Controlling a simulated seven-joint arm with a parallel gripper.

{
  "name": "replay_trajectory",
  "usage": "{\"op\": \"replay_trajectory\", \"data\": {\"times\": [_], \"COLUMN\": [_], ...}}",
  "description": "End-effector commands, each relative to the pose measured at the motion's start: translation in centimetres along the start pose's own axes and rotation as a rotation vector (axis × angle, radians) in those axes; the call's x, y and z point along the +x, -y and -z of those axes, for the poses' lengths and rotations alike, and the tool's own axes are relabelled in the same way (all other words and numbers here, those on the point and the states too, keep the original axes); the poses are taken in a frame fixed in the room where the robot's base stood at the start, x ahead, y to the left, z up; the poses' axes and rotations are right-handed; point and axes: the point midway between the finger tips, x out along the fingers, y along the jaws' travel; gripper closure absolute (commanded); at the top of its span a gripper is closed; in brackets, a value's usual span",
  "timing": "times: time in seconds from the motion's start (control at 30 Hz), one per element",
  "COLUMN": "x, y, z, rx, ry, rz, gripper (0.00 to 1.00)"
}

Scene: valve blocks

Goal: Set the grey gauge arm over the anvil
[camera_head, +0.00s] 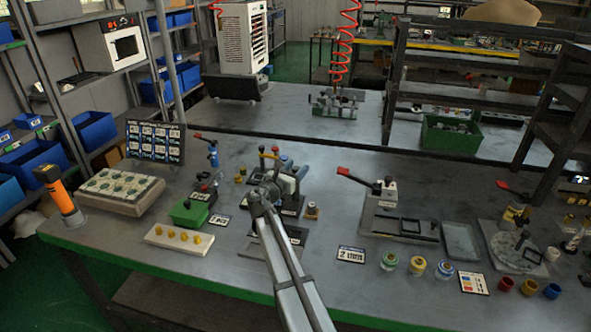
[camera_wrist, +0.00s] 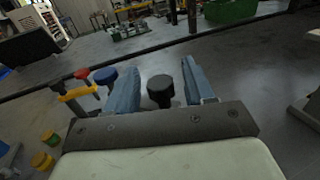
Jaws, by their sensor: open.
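My gripper (camera_head: 270,183) is over a dark-based station (camera_head: 297,236) in the middle of the bench and covers much of it. In the wrist view the two blue fingers of my gripper (camera_wrist: 160,78) stand apart. A black round knob (camera_wrist: 160,91) shows in the gap between them; I cannot tell whether it is touched. A pale block (camera_head: 291,171) shows just right of my gripper in the head view. I cannot clearly make out the grey gauge arm or the anvil; my gripper and arm hide that part.
Red, blue and yellow-handled parts (camera_wrist: 82,86) stand close left of the fingers. A red-levered press (camera_head: 388,205) stands to the right. A green box (camera_head: 190,213) and a tray with yellow pieces (camera_head: 180,238) are at left. Several small jars stand at the front right.

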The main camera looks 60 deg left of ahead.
Motion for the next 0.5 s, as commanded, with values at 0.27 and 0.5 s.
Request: {"op": "replay_trajectory", "data": {"times": [0.27,0.5], "x": [-0.04,-0.05], "y": [0.00,0.00], "z": [0.00,0.00], "rx": [0.000,0.000], "ry": [0.000,0.000], "rz": [0.000,0.000], "gripper": [0.62,0.85]}}
